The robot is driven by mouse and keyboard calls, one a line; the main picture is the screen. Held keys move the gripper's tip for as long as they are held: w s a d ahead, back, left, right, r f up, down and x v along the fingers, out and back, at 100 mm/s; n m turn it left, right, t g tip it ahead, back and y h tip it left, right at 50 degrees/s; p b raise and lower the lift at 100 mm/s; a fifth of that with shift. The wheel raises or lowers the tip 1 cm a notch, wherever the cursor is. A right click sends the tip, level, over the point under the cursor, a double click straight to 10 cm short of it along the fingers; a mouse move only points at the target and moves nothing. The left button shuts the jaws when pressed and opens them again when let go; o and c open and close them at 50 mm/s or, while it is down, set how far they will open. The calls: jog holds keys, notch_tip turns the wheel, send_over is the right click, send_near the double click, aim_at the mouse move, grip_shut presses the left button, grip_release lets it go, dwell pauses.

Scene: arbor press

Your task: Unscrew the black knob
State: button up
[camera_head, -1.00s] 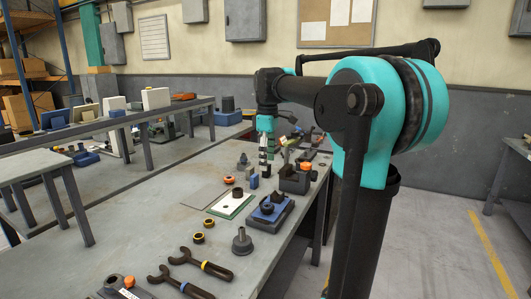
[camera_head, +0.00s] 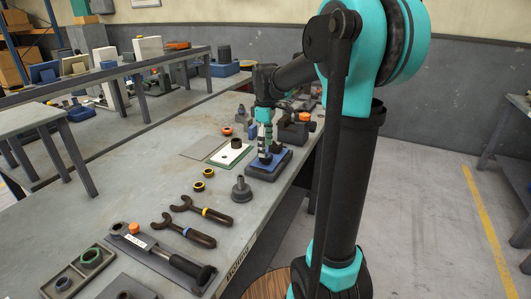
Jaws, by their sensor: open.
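A blue block on a dark base (camera_head: 266,171) sits near the right edge of the workbench. The black knob that stands on this block is hidden behind my gripper (camera_head: 265,157). My gripper points down over the block, with its fingers open at about the knob's height. I cannot tell from this view whether the fingers touch the knob or stand around it.
A white plate with a dark cylinder (camera_head: 238,143) lies left of the block. A dark vise with an orange knob (camera_head: 303,116) stands behind it. A grey funnel-like part (camera_head: 241,191), brass rings (camera_head: 208,173) and two wrenches (camera_head: 206,211) lie nearer.

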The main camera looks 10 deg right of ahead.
aim_at(265, 159)
jog(key=shift+f, duration=1.5)
jog(key=c, duration=1.3)
jog(key=n, duration=0.4)
jog(key=shift+n, duration=0.3)
jog(key=shift+c, duration=0.2)
jog(key=n, duration=0.8)
jog(key=shift+r, duration=0.1)
jog(key=n, duration=0.4)
jog(key=shift+n, duration=0.4)
